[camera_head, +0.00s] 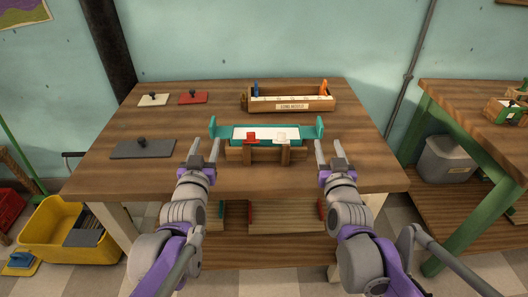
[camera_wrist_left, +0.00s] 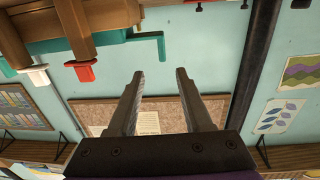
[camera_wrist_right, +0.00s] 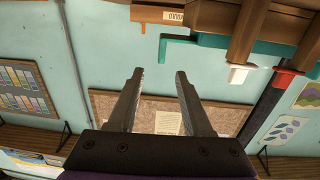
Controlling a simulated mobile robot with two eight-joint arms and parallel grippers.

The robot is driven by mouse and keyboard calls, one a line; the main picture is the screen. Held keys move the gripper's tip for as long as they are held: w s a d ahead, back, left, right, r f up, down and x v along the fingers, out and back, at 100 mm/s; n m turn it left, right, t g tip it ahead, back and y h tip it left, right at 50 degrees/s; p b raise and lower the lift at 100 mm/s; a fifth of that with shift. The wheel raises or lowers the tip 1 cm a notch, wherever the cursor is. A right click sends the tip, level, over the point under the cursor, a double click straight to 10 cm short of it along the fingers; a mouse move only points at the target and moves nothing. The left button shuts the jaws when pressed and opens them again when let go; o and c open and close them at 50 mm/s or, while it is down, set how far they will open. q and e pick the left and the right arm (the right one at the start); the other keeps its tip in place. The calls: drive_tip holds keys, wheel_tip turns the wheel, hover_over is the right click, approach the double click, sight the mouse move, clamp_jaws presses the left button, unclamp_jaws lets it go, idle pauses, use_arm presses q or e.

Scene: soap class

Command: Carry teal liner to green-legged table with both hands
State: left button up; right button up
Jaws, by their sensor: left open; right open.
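The teal liner (camera_head: 303,134) sits in a wooden frame (camera_head: 264,154) on the brown wooden table, with a handle at each end. A red piece (camera_head: 250,136) and a white piece (camera_head: 281,137) are at its front. My left gripper (camera_head: 204,149) is open and empty, in front of the liner's left handle. My right gripper (camera_head: 330,152) is open and empty, just in front of the right handle. The liner also shows in the left wrist view (camera_wrist_left: 150,38) and right wrist view (camera_wrist_right: 180,50), apart from the fingers. The green-legged table (camera_head: 470,115) stands at the right.
A labelled wooden mould (camera_head: 290,103) stands behind the liner. A floor gap separates the tables.

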sight(212, 121)
use_arm(q)
drive_tip(key=shift+a, duration=0.15)
use_arm(e)
drive_tip(key=shift+w+a, duration=0.1)
drive_tip(key=shift+w, duration=0.1)
use_arm(q)
drive_tip(key=shift+w, duration=0.1)
drive_tip(key=shift+w, duration=0.1)
use_arm(e)
drive_tip(key=shift+w, duration=0.15)
use_arm(q)
drive_tip(key=w, duration=1)
drive_tip(key=shift+w, duration=0.3)
use_arm(e)
drive_tip(key=w, duration=1)
drive_tip(key=shift+w, duration=0.3)
use_arm(q)
clamp_jaws()
use_arm(e)
clamp_jaws()
